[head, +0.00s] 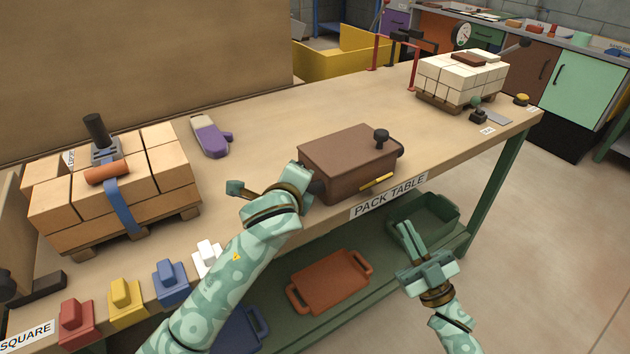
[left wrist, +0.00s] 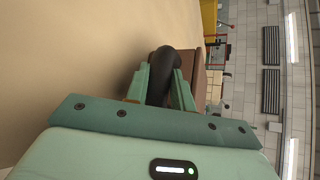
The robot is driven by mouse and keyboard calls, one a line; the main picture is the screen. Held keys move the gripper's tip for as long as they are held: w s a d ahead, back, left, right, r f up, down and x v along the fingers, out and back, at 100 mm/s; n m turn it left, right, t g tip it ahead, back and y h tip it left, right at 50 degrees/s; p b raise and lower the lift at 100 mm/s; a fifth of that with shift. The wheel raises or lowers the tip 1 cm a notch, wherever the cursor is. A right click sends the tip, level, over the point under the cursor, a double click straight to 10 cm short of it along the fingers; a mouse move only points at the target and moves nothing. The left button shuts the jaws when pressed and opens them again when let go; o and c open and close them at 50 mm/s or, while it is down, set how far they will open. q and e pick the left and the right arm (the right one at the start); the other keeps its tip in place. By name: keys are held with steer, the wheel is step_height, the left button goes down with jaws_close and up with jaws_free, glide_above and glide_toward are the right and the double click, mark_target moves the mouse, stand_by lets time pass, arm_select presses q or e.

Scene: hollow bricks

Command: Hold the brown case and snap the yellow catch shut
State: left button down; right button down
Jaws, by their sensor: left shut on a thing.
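The brown case (head: 348,160) stands on the pack table near its front edge, its lid down. The yellow catch (head: 377,182) is a slim bar at the case's front; I cannot tell how far it stands out. A black knob (head: 381,136) sits on top. My left gripper (head: 308,180) is at the case's left end. In the left wrist view its fingers (left wrist: 161,88) are shut on the black side handle (left wrist: 160,70), with the brown case (left wrist: 199,78) behind. My right gripper (head: 407,229) is empty, fingers apart, in front of and below the table edge, away from the catch.
The pack table (head: 265,125) has free room behind the case. Coloured blocks (head: 126,298) line the front edge. A green bin (head: 425,214) sits on the lower shelf.

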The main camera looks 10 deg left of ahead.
arm_select(q)
steer(key=shift+f, duration=0.1)
arm_select(e)
steer(key=s+d+f+n+g+h, duration=0.1)
steer(key=s+d+n+g, duration=0.3)
steer(key=n, duration=0.6)
steer(key=s+f+n+g+h, duration=0.1)
steer(key=s+n+g+h, duration=0.15)
steer(key=n+g, duration=0.55)
step_height(320, 180, up, 8)
steer(key=w+d+n+t+h, duration=0.1)
steer(key=n+t+h, duration=0.2)
steer(key=n, duration=1.1)
steer(key=t, duration=0.3)
steer(key=shift+w+d, duration=0.25)
steer(key=shift+w, duration=0.1)
steer(key=shift+f, duration=0.1)
